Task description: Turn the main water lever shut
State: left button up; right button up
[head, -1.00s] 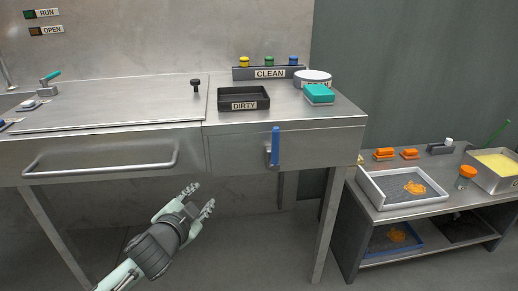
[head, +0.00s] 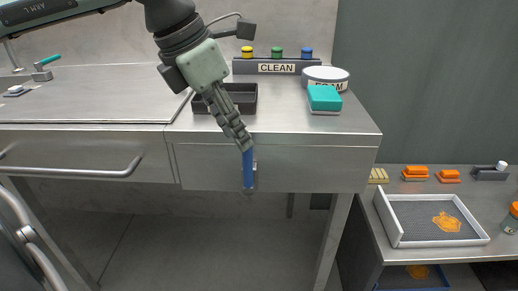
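A blue lever (head: 248,171) hangs upright on the front face of the steel counter, its lower end near the drawer front's bottom edge. My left gripper (head: 246,147) reaches down from the upper left, with its fingertips at the top end of the lever and covering it. The fingers are seen nearly edge-on and overlap, so I cannot tell how far apart they are or whether they grip the lever. My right gripper is not in view.
A black tray (head: 240,94) sits partly behind my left gripper. A teal sponge (head: 324,98), a round foam tub (head: 327,74) and a CLEAN rack (head: 277,68) stand on the counter. A lower bench with a white-rimmed tray (head: 397,236) is at right.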

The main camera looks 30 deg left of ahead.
pick_arm(q)
send_over(248, 184)
jog(key=f, duration=0.5)
jog(key=shift+w+a+f, duration=0.1)
jog(key=shift+a+f, duration=0.25)
jog(key=shift+a, duration=0.05)
jog(key=shift+w+d+f, duration=0.1)
jog(key=shift+w+f, duration=0.15)
jog(key=shift+f, duration=0.2)
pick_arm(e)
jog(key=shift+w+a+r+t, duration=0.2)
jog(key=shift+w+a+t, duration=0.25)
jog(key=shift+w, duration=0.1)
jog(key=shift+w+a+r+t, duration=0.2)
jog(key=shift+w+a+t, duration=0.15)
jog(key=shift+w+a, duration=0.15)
pick_arm(q)
jog(key=shift+c, duration=0.2)
grip_shut()
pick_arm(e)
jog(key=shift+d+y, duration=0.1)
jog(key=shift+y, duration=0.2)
